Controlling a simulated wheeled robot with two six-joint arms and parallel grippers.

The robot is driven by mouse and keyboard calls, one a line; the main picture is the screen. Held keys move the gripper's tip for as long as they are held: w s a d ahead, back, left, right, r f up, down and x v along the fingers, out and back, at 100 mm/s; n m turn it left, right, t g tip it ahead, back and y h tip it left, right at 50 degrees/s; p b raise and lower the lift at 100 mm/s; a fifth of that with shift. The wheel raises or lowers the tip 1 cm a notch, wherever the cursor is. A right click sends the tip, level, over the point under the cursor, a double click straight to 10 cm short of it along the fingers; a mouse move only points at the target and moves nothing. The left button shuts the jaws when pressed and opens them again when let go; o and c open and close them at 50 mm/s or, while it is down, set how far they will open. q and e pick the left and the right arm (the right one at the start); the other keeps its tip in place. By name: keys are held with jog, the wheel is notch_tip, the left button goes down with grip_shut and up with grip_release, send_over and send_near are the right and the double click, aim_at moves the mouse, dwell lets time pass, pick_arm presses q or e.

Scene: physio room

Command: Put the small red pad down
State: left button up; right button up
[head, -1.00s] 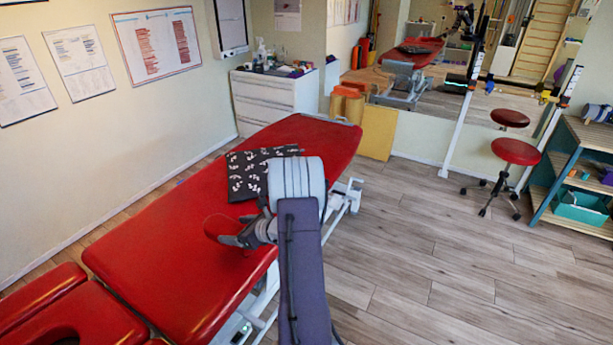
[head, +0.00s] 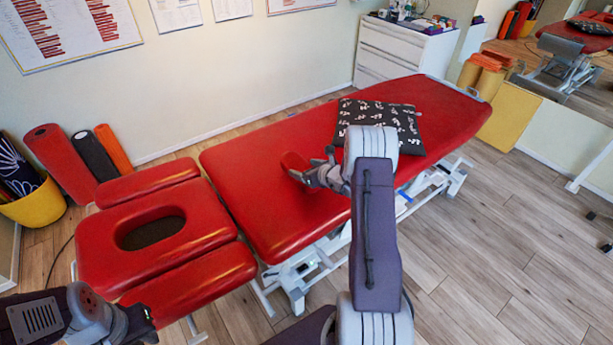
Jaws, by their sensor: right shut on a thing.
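The small red pad (head: 292,163) is held at its edge by my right gripper (head: 308,174), which is shut on it. The pad is over the red treatment table (head: 275,212), left of a black patterned cushion (head: 408,128). Red on red makes it hard to tell whether the pad touches the table top. My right arm hides part of the table and cushion. My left gripper (head: 143,326) shows only partly at the bottom left, below the headrest; its jaws are not clear.
The split headrest (head: 205,225) with a face hole adjoins the table's left end. Bare table top lies left of the pad and at the far right end. A yellow bin (head: 38,205) and rolled mats (head: 62,165) stand left. A white drawer cabinet (head: 392,52) stands behind.

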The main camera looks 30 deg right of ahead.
notch_tip(320, 180, down, 4)
jog(key=shift+f, duration=0.1)
jog(key=shift+f+b, duration=0.1)
jog(key=shift+b, duration=0.3)
jog(key=o, duration=1.5)
